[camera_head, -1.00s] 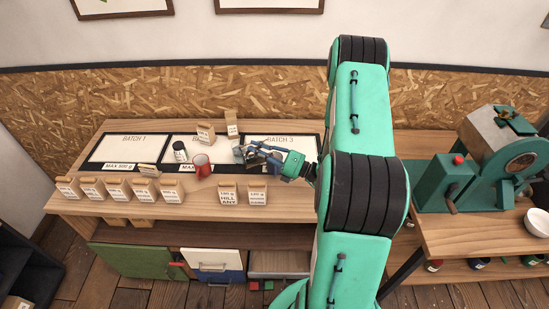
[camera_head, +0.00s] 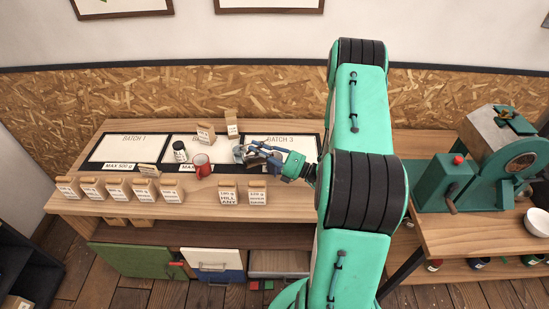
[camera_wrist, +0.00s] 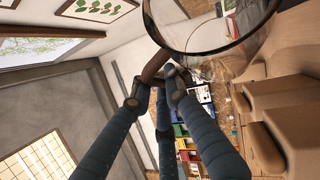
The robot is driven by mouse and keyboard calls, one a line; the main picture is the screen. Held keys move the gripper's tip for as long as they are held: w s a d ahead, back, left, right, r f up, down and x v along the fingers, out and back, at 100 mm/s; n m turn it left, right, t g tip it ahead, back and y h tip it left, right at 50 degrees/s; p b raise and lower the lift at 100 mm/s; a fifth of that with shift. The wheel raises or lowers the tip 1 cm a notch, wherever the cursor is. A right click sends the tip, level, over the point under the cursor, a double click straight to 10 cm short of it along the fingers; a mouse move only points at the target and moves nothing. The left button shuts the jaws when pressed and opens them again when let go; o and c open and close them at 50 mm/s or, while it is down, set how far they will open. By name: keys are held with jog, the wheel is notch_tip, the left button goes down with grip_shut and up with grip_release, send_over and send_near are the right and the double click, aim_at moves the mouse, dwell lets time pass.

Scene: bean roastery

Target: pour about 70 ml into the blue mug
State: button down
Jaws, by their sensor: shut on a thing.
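My gripper (camera_head: 256,150) is at the middle of the left bench. In the wrist view its fingers (camera_wrist: 168,82) are closed on the brown handle of a clear glass vessel (camera_wrist: 205,32). The vessel looks tilted there; its contents are not clear. In the head view the vessel (camera_head: 239,154) is small and partly hidden by the fingers. A red mug (camera_head: 203,167) stands just left of it, apart from my gripper. A small dark blue item (camera_head: 480,263), perhaps a mug, is on the lower shelf at right. No other blue mug is clearly visible.
A dark jar with a white label (camera_head: 180,152) stands left of the red mug. Batch boards (camera_head: 130,147) cover the back. A green roaster (camera_head: 490,165) and white bowl (camera_head: 537,222) are at right.

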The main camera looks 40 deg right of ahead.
aim_at(246, 161)
jog(key=shift+w+a+r+n+g, duration=0.25)
jog(key=shift+a+n+g, duration=0.25)
jog(key=shift+a, duration=0.1)
jog(key=shift+w+a+f+n+g+b, duration=0.25)
jog(key=shift+a+f+n+g+b, duration=0.1)
jog(key=shift+a+b, duration=0.2)
jog(key=shift+w+a+f+n+g+b, duration=0.3)
jog(key=shift+a+n+g+b, duration=0.1)
jog(key=shift+a, duration=0.2)
jog(key=shift+w+a+f+n+g+h+p, duration=0.15)
jog(key=shift+a+f+n+g+h+p, duration=0.25)
jog(key=shift+p, duration=0.3)
jog(key=shift+w+a+f+n+g+p, duration=0.15)
jog(key=shift+a+f+n+g+p, duration=0.1)
jog(key=shift+a+f+p, duration=0.15)
jog(key=shift+w+a+h+p, duration=0.1)
jog(key=shift+a+h+p, duration=0.05)
jog(key=shift+h+p, duration=0.25)
jog(key=shift+f+g, duration=0.1)
jog(key=shift+g, duration=0.2)
jog(key=shift+w+a+n+p, duration=0.1)
jog(key=shift+a+n+p, duration=0.05)
jog(key=shift+n+p, duration=0.25)
